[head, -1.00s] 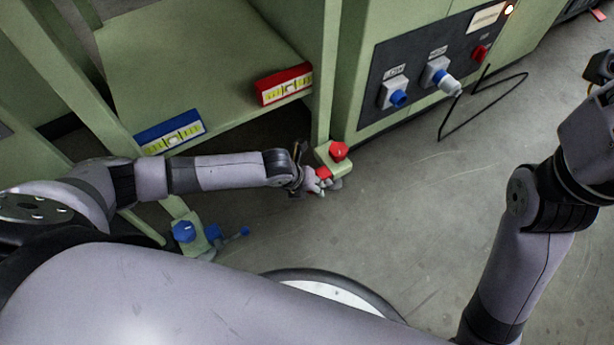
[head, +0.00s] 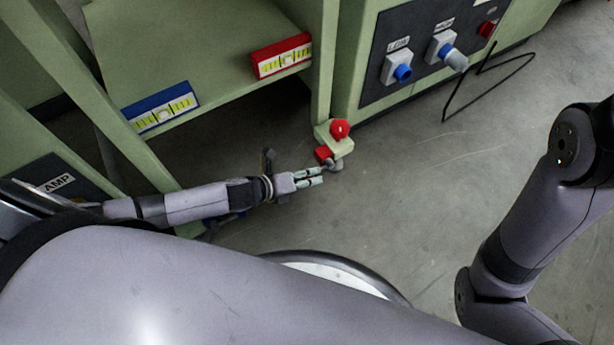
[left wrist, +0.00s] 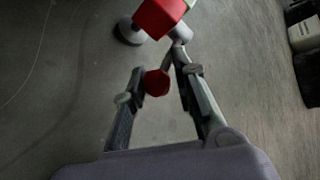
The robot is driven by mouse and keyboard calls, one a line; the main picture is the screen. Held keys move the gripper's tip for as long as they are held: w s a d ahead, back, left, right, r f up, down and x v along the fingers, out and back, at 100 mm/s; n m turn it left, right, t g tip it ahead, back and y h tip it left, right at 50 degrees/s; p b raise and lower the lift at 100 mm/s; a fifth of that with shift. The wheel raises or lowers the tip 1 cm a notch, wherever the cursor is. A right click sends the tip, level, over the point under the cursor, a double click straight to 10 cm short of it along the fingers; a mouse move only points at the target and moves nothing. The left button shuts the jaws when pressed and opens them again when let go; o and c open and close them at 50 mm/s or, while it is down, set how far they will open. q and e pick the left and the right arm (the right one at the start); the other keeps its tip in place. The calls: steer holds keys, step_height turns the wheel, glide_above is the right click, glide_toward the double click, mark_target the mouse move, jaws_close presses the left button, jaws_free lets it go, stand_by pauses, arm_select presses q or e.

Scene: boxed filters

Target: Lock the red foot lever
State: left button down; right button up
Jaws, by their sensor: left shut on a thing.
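The red foot lever (head: 323,153) is at the foot of the green frame post, below a red knob (head: 339,129) on a green bracket. In the left wrist view, a red block (left wrist: 160,16) is at the top and the lever's red tip (left wrist: 157,83) is between my fingers. My left gripper (head: 309,178) is low beside the foot, just below and left of the red block. In the left wrist view my left gripper (left wrist: 160,84) is shut on the red tip. My right gripper is out of view; only my right arm shows.
A red-edged filter box (head: 282,57) and a blue-edged filter box (head: 160,108) sit on the green shelf.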

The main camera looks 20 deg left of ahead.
arm_select(q)
steer(key=shift+a+f, duration=0.2)
steer(key=shift+f, duration=0.1)
steer(key=c, duration=1.8)
jaws_free()
steer(key=o, duration=0.3)
steer(key=shift+w+d+f, duration=0.1)
steer(key=shift+o, duration=0.4)
steer(key=v, duration=1.2)
steer(key=shift+d, duration=0.1)
